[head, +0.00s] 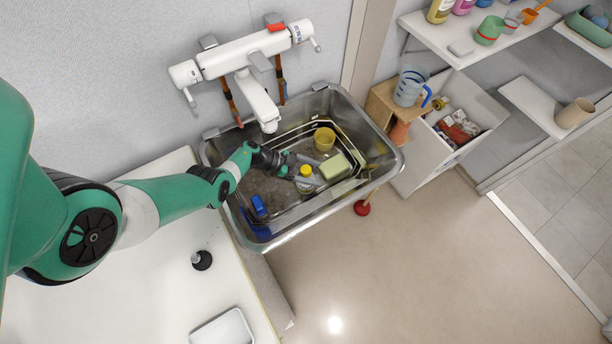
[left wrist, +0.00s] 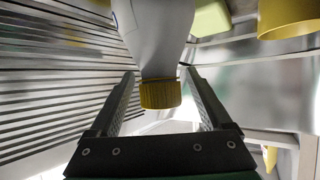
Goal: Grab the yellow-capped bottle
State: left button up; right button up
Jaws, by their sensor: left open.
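The yellow-capped bottle (head: 304,185) stands in the metal washtub basin (head: 390,168), with its cap toward the head camera. In the left wrist view its pale body (left wrist: 156,35) and ribbed yellow cap (left wrist: 160,94) fill the middle. My left gripper (head: 303,172) reaches into the basin from the left. Its fingers (left wrist: 160,82) are open, one on each side of the cap and neck, with visible gaps to the cap. The bottle's lower part is hidden in the wrist view. My right gripper is in neither view.
A green-yellow block (head: 335,167) lies just right of the bottle. A yellow cup (head: 324,139) stands behind it. A blue item (head: 259,206) lies at the basin's left. The white faucet (head: 258,95) overhangs the back rim.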

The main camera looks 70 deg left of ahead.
pick_arm(q)
jog(key=shift+w+f, duration=0.1)
jog(key=shift+w, duration=0.15)
grip_shut()
dwell(1.3)
